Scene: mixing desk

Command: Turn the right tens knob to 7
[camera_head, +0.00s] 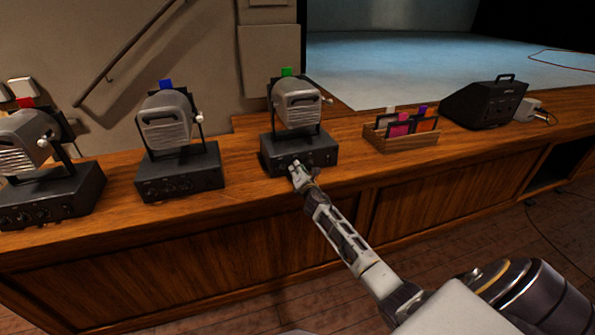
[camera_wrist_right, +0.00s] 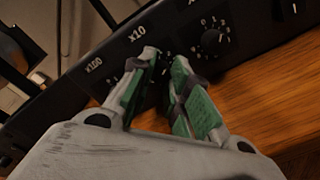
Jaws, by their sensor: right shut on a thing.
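The right lamp unit, with a green tab on its lamp head, stands on a black control box (camera_head: 322,150) on the wooden desk. My right gripper (camera_head: 295,168) is at the front face of this box. In the right wrist view, my right gripper (camera_wrist_right: 168,62) is shut on the tens knob (camera_wrist_right: 166,73), just below the "x10" label (camera_wrist_right: 137,33). The fingers hide most of that knob and its dial, so I cannot read its setting. A neighbouring knob (camera_wrist_right: 211,41) with dial marks shows to the right. My left gripper is not in view.
Two similar lamp units stand to the left, with a blue-tabbed lamp (camera_head: 166,120) and a red-tabbed lamp (camera_head: 24,140). A wooden holder (camera_head: 402,140) with coloured cards and a black console (camera_head: 484,104) stand to the right. The desk front edge runs below the boxes.

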